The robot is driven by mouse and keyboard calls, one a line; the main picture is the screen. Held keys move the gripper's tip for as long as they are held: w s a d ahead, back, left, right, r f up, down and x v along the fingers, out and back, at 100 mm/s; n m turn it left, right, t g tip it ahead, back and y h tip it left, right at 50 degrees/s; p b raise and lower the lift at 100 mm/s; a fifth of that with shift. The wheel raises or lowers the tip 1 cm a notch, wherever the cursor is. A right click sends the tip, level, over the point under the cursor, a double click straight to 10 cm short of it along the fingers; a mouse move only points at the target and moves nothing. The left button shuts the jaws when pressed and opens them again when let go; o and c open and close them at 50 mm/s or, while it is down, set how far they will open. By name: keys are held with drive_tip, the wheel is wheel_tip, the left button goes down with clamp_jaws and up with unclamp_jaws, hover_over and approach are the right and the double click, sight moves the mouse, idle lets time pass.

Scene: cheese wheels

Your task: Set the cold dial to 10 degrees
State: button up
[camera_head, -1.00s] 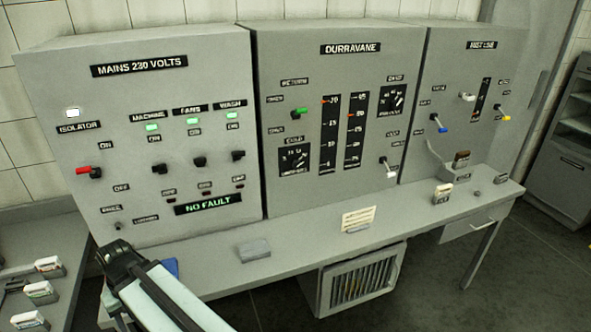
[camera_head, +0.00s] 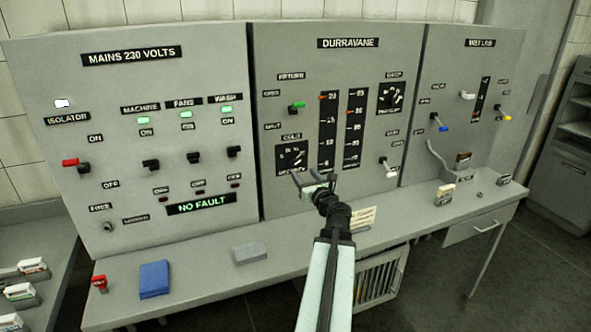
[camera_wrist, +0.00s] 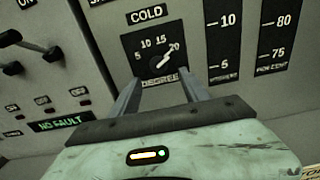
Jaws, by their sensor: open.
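The cold dial (camera_head: 291,157) is a black square plate with white marks on the middle panel, labelled COLD. In the wrist view the cold dial (camera_wrist: 155,52) shows the numbers 5, 10, 15 and 20, with DEGREES below. Its pale pointer (camera_wrist: 169,58) slants up and right, toward the 20. My gripper (camera_head: 314,181) is open and empty, just below and right of the dial in the head view. In the wrist view its two fingers (camera_wrist: 158,84) reach toward the dial's lower part, one to each side. I cannot tell whether they touch the panel.
Tall scales (camera_head: 327,132) stand right of the dial. A green-tipped lever (camera_head: 298,106) is above it, and a white-tipped lever (camera_head: 391,170) is to the right. The MAINS panel (camera_head: 150,75) has several switches. A blue block (camera_head: 154,279) and grey block (camera_head: 250,253) lie on the bench.

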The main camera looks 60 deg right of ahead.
sight(295, 165)
drive_tip(key=x, duration=0.8)
drive_tip(key=shift+a, duration=0.2)
clamp_jaws()
